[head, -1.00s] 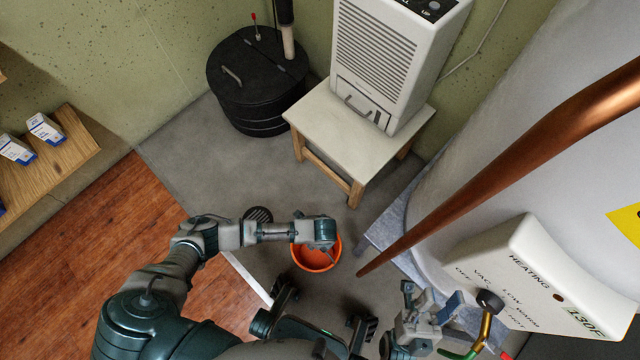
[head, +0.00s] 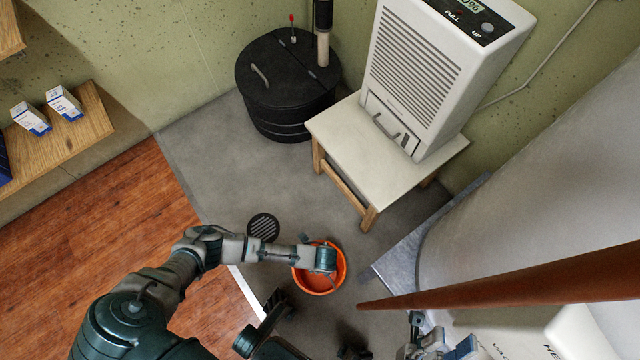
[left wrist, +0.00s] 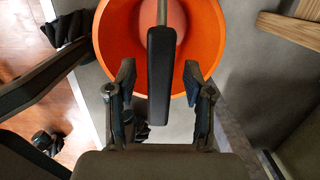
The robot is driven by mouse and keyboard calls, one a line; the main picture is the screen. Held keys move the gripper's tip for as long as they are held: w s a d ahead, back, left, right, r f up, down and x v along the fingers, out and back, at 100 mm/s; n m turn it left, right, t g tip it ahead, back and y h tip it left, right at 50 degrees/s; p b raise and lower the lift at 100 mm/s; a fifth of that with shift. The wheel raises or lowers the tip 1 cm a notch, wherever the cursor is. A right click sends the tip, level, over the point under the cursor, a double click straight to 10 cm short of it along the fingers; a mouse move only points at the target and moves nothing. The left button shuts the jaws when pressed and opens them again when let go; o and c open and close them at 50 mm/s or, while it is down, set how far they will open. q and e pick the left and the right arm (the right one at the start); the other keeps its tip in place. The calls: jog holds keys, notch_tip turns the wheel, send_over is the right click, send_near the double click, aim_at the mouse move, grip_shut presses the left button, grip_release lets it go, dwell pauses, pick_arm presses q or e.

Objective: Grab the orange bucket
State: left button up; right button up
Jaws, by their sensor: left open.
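The orange bucket (head: 320,288) stands on the grey floor. My left forearm reaches over it from the left in the head view, hiding part of its opening. In the left wrist view the bucket (left wrist: 118,38) fills the top middle. Its handle with a black grip (left wrist: 161,75) stands up toward the camera. My left gripper (left wrist: 159,84) is open, with one finger on each side of the black grip, and gaps show on both sides. My right gripper (head: 440,338) is at the bottom edge of the head view, partly cut off, away from the bucket.
A copper pipe (head: 520,285) and the large grey tank (head: 530,190) are close on the right. A white stool (head: 385,150) carries a white dehumidifier (head: 425,75). A black lidded pit (head: 285,85) and a floor drain (head: 263,227) lie behind the bucket. Grey floor is clear at mid-left.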

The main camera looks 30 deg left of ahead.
pick_arm(q)
jog(key=shift+f, duration=0.3)
dwell(0.4)
grip_shut()
